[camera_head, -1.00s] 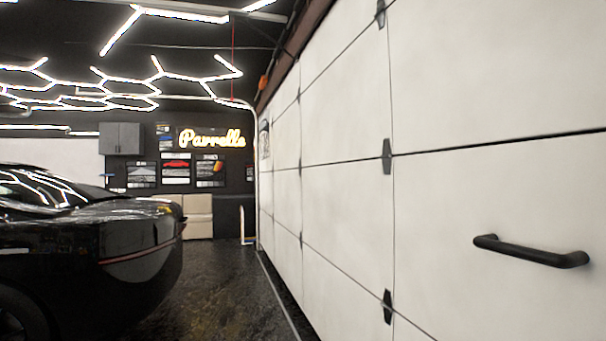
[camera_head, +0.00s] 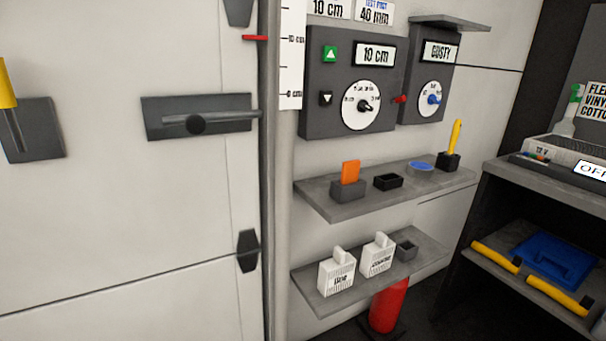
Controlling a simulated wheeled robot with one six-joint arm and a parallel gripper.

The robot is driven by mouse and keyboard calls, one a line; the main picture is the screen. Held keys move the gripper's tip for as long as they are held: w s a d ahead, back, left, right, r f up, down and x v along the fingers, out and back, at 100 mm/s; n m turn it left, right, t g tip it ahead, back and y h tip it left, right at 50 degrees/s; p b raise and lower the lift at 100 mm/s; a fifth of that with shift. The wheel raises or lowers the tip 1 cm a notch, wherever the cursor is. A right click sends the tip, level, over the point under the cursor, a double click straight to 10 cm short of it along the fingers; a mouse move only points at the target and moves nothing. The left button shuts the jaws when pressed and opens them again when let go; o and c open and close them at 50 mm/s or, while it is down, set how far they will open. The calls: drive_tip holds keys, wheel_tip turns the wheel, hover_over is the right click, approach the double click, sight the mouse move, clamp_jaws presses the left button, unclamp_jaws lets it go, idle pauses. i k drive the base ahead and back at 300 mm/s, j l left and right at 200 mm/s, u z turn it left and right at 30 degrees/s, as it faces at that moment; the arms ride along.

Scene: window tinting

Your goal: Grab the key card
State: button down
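An orange card (camera_head: 350,171), which looks like the key card, stands upright in a small grey holder (camera_head: 349,190). The holder sits at the left part of the upper grey shelf (camera_head: 330,208). The lower end of the card is hidden inside the holder. No label can be read on the card. My gripper is not in view, so I cannot see whether it is open or shut.
A small black box (camera_head: 388,182), a blue disc (camera_head: 420,166) and a yellow-handled tool (camera_head: 455,138) share the shelf. A dial panel (camera_head: 325,115) hangs above. White containers (camera_head: 337,278) stand on the lower shelf (camera_head: 320,303). A dark door latch (camera_head: 165,118) lies left.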

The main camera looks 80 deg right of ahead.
sight(350, 173)
drive_tip(key=z, duration=2.3)
